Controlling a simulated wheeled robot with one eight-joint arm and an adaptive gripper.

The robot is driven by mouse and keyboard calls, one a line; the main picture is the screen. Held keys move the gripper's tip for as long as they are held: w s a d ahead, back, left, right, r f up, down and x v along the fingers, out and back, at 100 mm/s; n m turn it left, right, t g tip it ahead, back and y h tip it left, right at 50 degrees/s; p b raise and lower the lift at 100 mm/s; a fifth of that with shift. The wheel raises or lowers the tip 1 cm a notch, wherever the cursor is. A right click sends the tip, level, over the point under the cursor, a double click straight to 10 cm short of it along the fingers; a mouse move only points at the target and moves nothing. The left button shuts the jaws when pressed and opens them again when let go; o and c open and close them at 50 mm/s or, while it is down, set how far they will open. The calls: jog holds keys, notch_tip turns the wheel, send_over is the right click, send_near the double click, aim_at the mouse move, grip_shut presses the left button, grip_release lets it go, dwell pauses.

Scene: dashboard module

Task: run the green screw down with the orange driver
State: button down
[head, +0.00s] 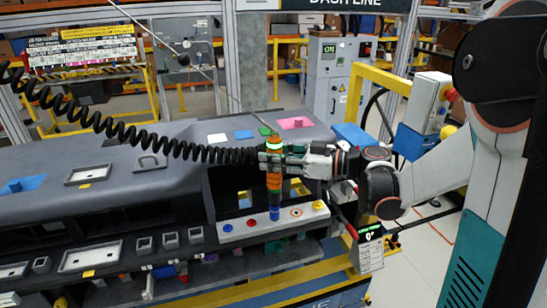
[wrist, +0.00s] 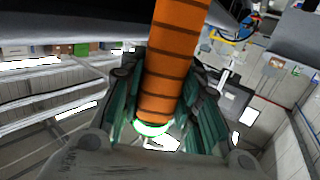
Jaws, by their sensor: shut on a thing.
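My gripper (head: 271,158) is shut around the orange driver (head: 273,181), which hangs upright over the front of the dashboard module. A green ring glows at the driver's top, and its lower end is blue (head: 274,212). That end meets the white screw panel (head: 238,235) in the picture; I cannot tell whether it touches. I cannot make out the green screw; the driver's end may hide it. In the wrist view the ribbed orange driver (wrist: 172,62) runs between the teal fingers (wrist: 155,112), with the glowing green ring at its near end.
Blue (head: 227,228), red (head: 251,222) and yellow (head: 318,205) round pieces sit along the panel. A black coiled cable (head: 120,128) runs left from the driver. The dashboard module (head: 110,195) fills the left. A small display (head: 370,232) stands at the right.

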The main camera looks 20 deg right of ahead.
aim_at(273, 137)
jog(key=shift+r+p, duration=2.05)
jog(key=shift+r, duration=0.95)
jog(key=shift+a, duration=0.1)
